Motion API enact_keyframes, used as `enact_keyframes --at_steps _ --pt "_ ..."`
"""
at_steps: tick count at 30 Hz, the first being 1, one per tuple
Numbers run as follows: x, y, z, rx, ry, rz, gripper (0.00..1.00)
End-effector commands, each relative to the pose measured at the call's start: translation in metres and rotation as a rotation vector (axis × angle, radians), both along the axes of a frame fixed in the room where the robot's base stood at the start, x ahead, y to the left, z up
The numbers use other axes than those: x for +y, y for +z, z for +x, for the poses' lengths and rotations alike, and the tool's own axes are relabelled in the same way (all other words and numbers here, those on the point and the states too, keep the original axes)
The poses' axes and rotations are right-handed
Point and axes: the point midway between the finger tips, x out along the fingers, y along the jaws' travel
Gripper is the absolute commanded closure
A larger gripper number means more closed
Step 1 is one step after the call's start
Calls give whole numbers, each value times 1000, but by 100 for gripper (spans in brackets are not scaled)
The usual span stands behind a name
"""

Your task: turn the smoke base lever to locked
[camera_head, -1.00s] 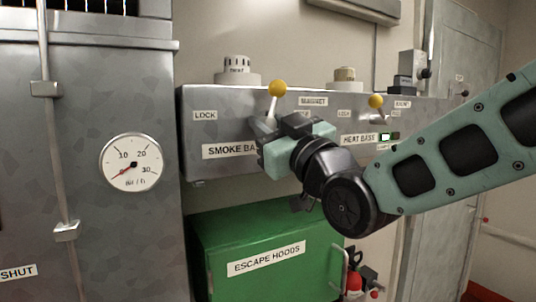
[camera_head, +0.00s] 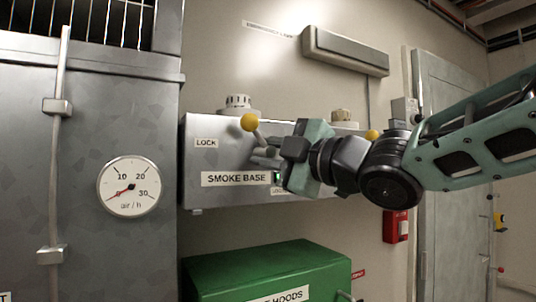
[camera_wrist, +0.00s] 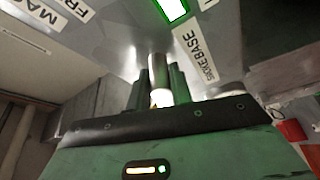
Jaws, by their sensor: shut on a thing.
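The smoke base lever (camera_head: 249,122) has a yellow ball knob and leans to the left, toward the LOCK label (camera_head: 206,142). My gripper (camera_head: 264,152) is shut on the lever's shaft below the knob. In the wrist view the pale shaft (camera_wrist: 158,68) stands between the two dark fingers, with a bit of yellow at its end. The SMOKE BASE label (camera_head: 235,179) is on the panel below. A green-lit lamp (camera_head: 277,177) shows beside that label, and in the wrist view too (camera_wrist: 172,8). The label under the lamp is partly hidden.
My arm hides most of the panel's right half; a second yellow knob (camera_head: 371,135) shows behind it. A green cabinet (camera_head: 255,262) stands below the panel. A grey cabinet with a gauge (camera_head: 129,186) is at the left. A red box (camera_head: 396,226) hangs at the right.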

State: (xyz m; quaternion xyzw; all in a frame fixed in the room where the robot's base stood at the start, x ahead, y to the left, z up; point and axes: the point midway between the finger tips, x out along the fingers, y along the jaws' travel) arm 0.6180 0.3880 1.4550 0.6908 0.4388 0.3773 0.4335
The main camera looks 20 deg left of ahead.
Motion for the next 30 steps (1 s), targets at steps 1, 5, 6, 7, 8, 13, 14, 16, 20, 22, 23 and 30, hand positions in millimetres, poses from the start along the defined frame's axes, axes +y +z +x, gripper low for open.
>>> enact_keyframes --at_steps 1,5,6,7,8,13,14,16,20,22,23,30 --pt "0 4 -1 -25 2 -17 100" --pt "0 4 -1 -79 1 -62 100" --pt "0 3 -1 -92 2 -73 100" --pt "0 3 -1 -100 2 -80 100" --pt "1 3 -1 -109 2 -87 100" --pt "1 3 -1 -140 3 -115 100" --pt "1 2 -1 -144 3 -118 100" --pt "1 2 -1 -150 3 -123 100" --pt "1 2 -2 -154 3 -127 100" --pt "1 2 -2 -154 3 -127 100" --pt "1 2 -2 -154 3 -127 100" --pt "1 1 -2 -153 4 -126 61"
